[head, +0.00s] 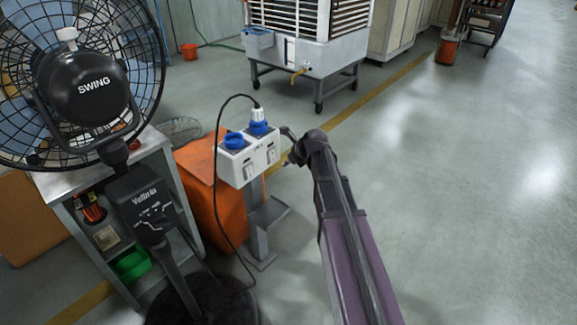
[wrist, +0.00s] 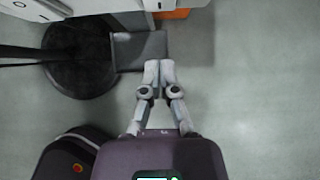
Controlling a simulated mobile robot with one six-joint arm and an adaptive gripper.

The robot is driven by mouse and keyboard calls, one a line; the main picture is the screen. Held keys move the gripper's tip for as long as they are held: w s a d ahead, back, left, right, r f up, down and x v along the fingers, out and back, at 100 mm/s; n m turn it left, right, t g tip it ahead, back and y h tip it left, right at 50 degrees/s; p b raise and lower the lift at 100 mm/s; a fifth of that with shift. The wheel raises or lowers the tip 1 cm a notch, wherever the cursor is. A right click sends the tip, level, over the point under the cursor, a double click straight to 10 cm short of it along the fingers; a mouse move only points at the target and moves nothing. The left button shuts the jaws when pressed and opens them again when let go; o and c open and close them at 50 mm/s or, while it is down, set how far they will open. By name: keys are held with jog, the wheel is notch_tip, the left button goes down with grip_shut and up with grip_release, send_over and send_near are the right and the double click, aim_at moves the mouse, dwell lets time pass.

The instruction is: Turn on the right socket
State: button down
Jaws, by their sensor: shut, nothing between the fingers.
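The white socket box (head: 247,157) stands on a grey post in the head view. It has two blue round sockets on top and two switches on its front face. A white plug with a black cable sits in the right socket (head: 258,124). The right switch (head: 271,156) is on the front, below that socket; its position is too small to tell. My gripper (head: 287,161) is just right of the box, its fingers small and partly hidden by my arm. In the wrist view my gripper (wrist: 160,66) is shut and empty. The box's edge (wrist: 70,8) shows at the top left there.
A black fan (head: 85,85) stands at the left, beside a metal table (head: 110,165). An orange bin (head: 205,190) is behind the post. A white cooler (head: 310,50) on a wheeled stand is farther back. The floor at the right is clear.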

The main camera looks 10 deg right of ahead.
aim_at(272, 156)
jog(key=shift+w+a+f, duration=0.25)
jog(key=shift+w+a, duration=0.4)
jog(key=shift+w, duration=0.25)
jog(key=shift+w+a+f, duration=0.2)
jog(key=shift+w+a, duration=0.45)
jog(key=shift+w, duration=0.25)
